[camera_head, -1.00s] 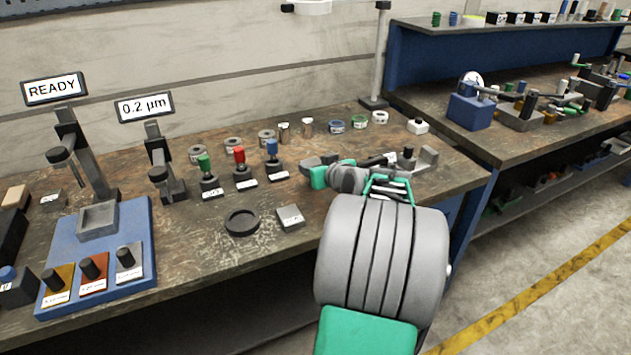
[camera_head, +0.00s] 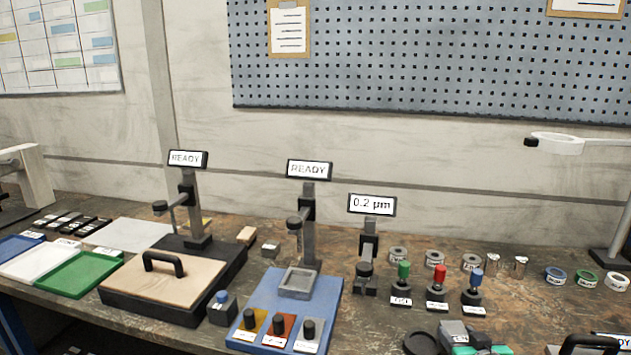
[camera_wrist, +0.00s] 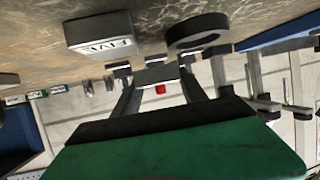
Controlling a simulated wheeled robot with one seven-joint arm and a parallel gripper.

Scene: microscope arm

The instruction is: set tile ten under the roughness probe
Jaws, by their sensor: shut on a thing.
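The roughness probe (camera_head: 366,262) is the dark stand whose display (camera_head: 372,204) reads 0.2 µm, in the middle of the head view. In the head view my gripper is at the bottom edge, right of and nearer than the probe, partly cut off. A grey tile (camera_wrist: 104,35) with a label that seems to read FIVE lies on the bench beside the black ring-shaped dish (camera_wrist: 197,35).
Three upright pieces with green (camera_head: 404,270), red (camera_head: 439,275) and blue (camera_head: 477,277) tops stand right of the probe. A blue base (camera_head: 335,300) with knobs stands left, under a READY display (camera_head: 309,170). Grey rings and jars stand behind.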

